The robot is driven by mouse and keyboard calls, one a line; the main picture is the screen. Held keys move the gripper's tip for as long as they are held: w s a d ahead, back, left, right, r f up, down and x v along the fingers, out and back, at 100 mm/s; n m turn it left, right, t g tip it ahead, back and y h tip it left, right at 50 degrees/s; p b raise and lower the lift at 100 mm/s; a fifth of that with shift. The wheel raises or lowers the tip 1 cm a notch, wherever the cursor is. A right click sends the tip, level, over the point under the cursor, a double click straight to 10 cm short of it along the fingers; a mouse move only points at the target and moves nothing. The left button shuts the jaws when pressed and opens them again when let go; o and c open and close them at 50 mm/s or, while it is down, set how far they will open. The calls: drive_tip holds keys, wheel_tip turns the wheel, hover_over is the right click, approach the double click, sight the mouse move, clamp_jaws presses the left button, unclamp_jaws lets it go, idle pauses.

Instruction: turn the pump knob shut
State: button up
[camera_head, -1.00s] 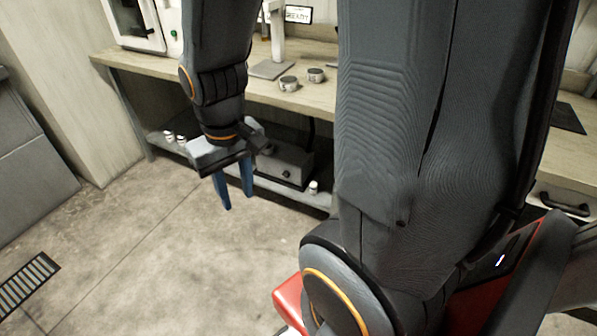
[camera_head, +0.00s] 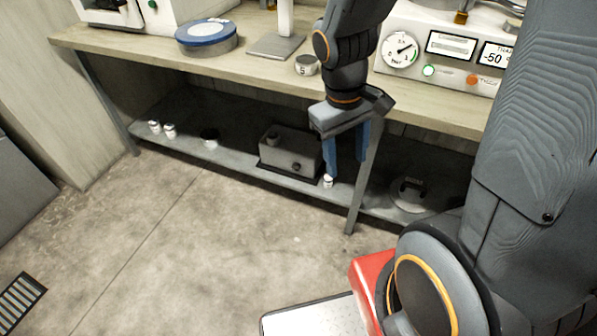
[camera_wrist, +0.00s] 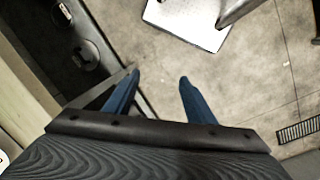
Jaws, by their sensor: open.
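A grey box that looks like the pump (camera_head: 281,151) stands on the low shelf under the bench. A small dark knob (camera_head: 296,167) shows on its front face; its setting is too small to tell. My gripper (camera_head: 347,152) hangs in front of the bench, just right of the box, with its blue fingers pointing down. The fingers are apart and empty. They also show spread apart in the wrist view (camera_wrist: 160,84), over the floor and shelf edge. The box is not clearly seen in the wrist view.
The low shelf (camera_head: 225,160) also holds small white jars (camera_head: 162,129), a white jar (camera_head: 328,181) near my fingers and a round lidded item (camera_head: 410,193). A bench leg (camera_head: 362,185) stands right of the box. The floor (camera_head: 190,230) in front is clear.

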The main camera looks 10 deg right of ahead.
drive_tip(key=w+d+f+n+h+b, duration=0.25)
drive_tip(key=w+f+n+b, duration=0.2)
drive_tip(key=f, duration=0.35)
drive_tip(key=w+d+f+n+h+b, duration=0.25)
drive_tip(key=w+f+b, duration=0.3)
drive_tip(key=f, duration=0.35)
drive_tip(key=n+t+h+b, duration=0.1)
drive_tip(key=n+t+b, duration=1)
drive_tip(key=n+b, duration=1.1)
approach(295, 168)
drive_tip(key=m+b, duration=0.3)
drive_tip(key=b+x, duration=0.3)
drive_tip(key=x, duration=0.5)
drive_tip(key=c, duration=1)
drive_tip(key=shift+c, duration=0.2)
